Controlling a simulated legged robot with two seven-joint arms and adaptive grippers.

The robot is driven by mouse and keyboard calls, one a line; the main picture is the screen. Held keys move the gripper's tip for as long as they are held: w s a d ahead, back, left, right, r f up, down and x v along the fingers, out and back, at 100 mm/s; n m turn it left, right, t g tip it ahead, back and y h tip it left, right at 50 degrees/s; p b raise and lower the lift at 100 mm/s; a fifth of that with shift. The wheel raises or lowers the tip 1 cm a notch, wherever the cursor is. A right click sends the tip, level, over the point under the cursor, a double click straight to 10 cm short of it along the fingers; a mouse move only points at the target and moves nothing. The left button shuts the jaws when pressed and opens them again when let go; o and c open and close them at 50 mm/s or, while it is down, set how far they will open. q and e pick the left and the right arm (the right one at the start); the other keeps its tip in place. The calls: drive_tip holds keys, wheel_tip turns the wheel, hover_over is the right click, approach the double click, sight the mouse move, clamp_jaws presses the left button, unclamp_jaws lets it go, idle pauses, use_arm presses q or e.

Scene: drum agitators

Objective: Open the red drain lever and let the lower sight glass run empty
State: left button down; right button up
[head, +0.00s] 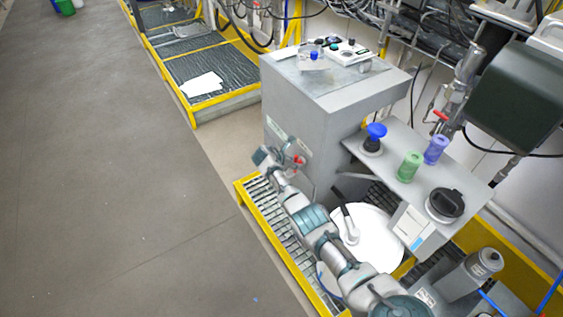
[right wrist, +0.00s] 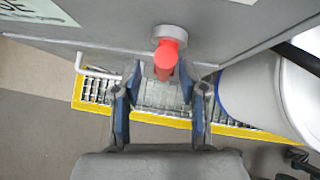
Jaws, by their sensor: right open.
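The red drain lever (head: 299,160) is low on the side of the grey cabinet (head: 340,95). In the right wrist view the red lever (right wrist: 166,58) sticks out from the grey wall near the top middle. My right gripper (head: 277,158) is right beside the lever in the head view. In the right wrist view my right gripper (right wrist: 158,88) is open, with one finger on each side below the lever's end; I cannot tell whether either touches it. I cannot make out the lower sight glass in either view. My left gripper is not in view.
A white drum (head: 375,238) stands behind my right arm, on a yellow-edged grating (head: 262,212). A shelf (head: 385,165) above it carries a blue knob (head: 376,131), a green cylinder (head: 409,167) and a purple cylinder (head: 436,149).

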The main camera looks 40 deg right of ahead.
drive_tip(key=v, duration=0.9)
drive_tip(key=shift+a, duration=0.25)
